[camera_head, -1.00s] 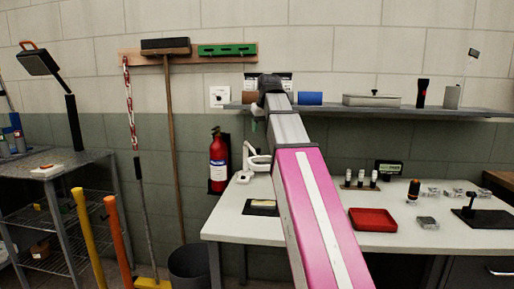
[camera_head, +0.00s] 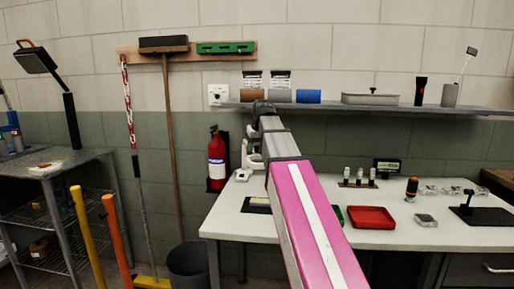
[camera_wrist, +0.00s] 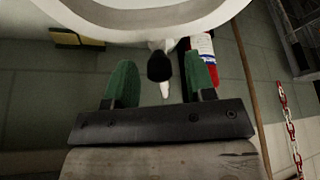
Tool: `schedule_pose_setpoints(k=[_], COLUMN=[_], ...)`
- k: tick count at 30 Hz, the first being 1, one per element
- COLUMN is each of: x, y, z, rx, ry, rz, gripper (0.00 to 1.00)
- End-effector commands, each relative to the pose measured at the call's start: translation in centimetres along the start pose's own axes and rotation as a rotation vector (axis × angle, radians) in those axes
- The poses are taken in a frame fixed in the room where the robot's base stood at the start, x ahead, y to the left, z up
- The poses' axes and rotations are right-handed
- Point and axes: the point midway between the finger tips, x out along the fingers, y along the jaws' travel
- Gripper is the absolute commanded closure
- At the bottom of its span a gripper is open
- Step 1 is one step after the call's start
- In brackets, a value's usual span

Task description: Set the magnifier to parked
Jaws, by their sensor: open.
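The magnifier is a white lamp on the bench. In the head view, white parts of the magnifier (camera_head: 244,160) show just left of my arm, and the rest is hidden behind it. In the wrist view, its big white ring (camera_wrist: 150,32) fills the top edge. A dark rounded knob on a short white stem (camera_wrist: 160,66) shows below the ring. My gripper (camera_wrist: 161,80) is open, with its two green finger pads on either side of the knob. I cannot tell whether either pad touches it. My arm hides the gripper in the head view.
The bench (camera_head: 300,222) holds a red tray (camera_head: 370,217), vials (camera_head: 359,178) and small clear boxes (camera_head: 426,220). A shelf (camera_head: 380,109) runs above. A fire extinguisher (camera_head: 216,160) hangs on the wall to the left; it also shows in the wrist view (camera_wrist: 204,62).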

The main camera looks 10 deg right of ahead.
Motion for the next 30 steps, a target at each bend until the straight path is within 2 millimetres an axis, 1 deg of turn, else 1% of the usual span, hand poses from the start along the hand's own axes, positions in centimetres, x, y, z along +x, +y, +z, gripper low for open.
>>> schedule_pose_setpoints(k=[6, 7, 8, 9, 11, 16, 19, 23, 30], x=[0.0, 0.0, 0.0, 0.0, 0.0, 0.0, 0.0, 0.0, 0.2], y=[0.0, 0.0, 0.0, 0.0, 0.0, 0.2, 1.1, 3.1, 7.4], z=[0.0, 0.0, 0.0, 0.0, 0.0, 0.0, 0.0, 0.0, -0.5], rx=[0.0, 0.0, 0.0, 0.0, 0.0, -0.004, -0.027, -0.091, -0.241], ry=[0.0, 0.0, 0.0, 0.0, 0.0, -0.001, -0.002, -0.004, -0.003], rz=[0.0, 0.0, 0.0, 0.0, 0.0, -0.002, -0.012, -0.039, -0.102], gripper=[0.5, 0.57, 0.66, 0.79, 0.99, 1.0, 1.0, 1.0, 1.0])
